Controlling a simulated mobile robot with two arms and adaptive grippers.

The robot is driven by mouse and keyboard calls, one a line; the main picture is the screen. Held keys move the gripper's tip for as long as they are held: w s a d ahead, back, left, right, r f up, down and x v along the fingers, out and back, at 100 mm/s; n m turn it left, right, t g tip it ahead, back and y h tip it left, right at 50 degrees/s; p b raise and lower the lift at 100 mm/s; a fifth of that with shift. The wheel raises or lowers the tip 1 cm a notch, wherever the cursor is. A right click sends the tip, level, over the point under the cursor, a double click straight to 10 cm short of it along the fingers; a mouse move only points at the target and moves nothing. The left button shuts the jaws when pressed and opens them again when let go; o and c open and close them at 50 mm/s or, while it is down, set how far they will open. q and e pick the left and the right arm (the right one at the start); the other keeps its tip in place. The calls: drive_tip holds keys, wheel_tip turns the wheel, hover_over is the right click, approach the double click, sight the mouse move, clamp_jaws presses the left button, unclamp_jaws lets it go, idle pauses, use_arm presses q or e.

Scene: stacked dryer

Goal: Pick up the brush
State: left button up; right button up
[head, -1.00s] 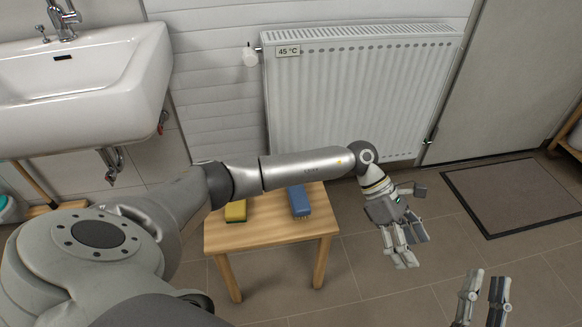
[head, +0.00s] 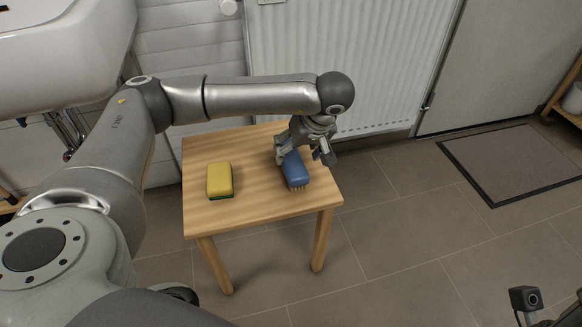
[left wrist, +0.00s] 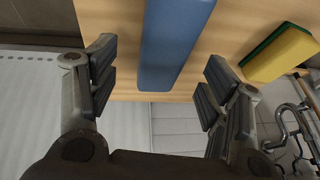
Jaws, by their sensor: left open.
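The blue brush (head: 295,170) lies bristles down on the small wooden table (head: 250,200), near its right side. My left gripper (head: 303,153) is over the far end of the brush, with its fingers open to either side. In the left wrist view, the blue back of the brush (left wrist: 172,45) lies between the open fingers, with a gap on each side. The bristles are hidden there.
A yellow and green sponge (head: 220,180) lies on the table left of the brush. A white radiator (head: 345,60) stands behind the table, and a sink (head: 60,50) is at the left. A dark mat (head: 515,160) lies on the floor at the right.

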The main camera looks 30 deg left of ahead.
sight(293, 160)
use_arm(q)
drive_tip(key=x, duration=0.1)
drive_tip(key=b+x, duration=0.1)
drive_tip(key=x, duration=0.1)
drive_tip(key=b+x, duration=0.1)
drive_tip(key=shift+s+d+f, duration=0.1)
drive_tip(key=shift+s+f, duration=0.2)
drive_tip(key=shift+f, duration=0.15)
drive_tip(key=shift+w+a+f+b, duration=0.1)
drive_tip(key=shift+a+f+b, duration=0.1)
drive_tip(key=shift+f+b, duration=0.1)
drive_tip(key=shift+r, duration=0.1)
drive_tip(key=c, duration=1.2)
